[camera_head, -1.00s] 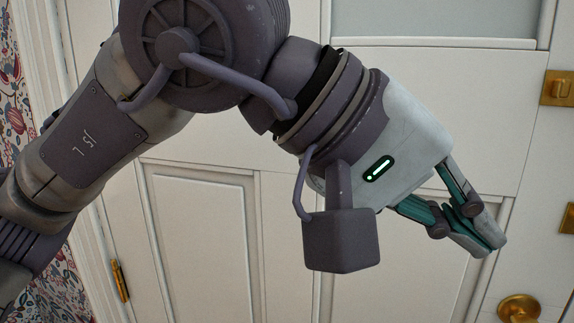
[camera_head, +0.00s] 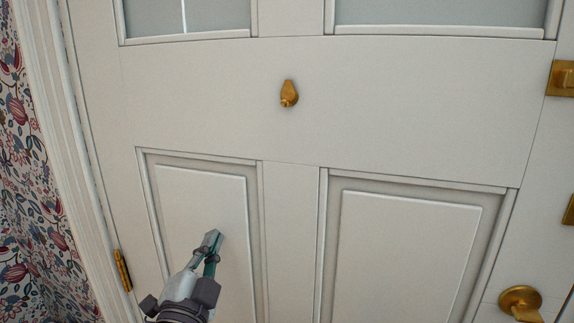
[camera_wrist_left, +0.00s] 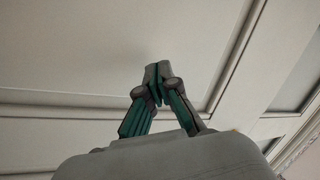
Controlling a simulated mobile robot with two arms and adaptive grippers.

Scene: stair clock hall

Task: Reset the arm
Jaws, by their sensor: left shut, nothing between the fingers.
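My left gripper (camera_head: 213,238) is low in the head view, left of the middle, in front of the lower left panel of a white door (camera_head: 290,180). It is shut and empty, with its fingertips pointing up. The left wrist view shows its fingertips (camera_wrist_left: 157,72) together, with the white panelled door (camera_wrist_left: 70,50) behind them. I cannot tell the gap between the fingertips and the door. My right gripper is in neither view.
A brass knocker (camera_head: 289,94) sits on the door's upper middle. A brass door knob (camera_head: 520,301) is at the lower right, with a brass latch (camera_head: 563,79) above it. A brass hinge (camera_head: 122,270) is at the left edge, beside flowered wallpaper (camera_head: 22,180).

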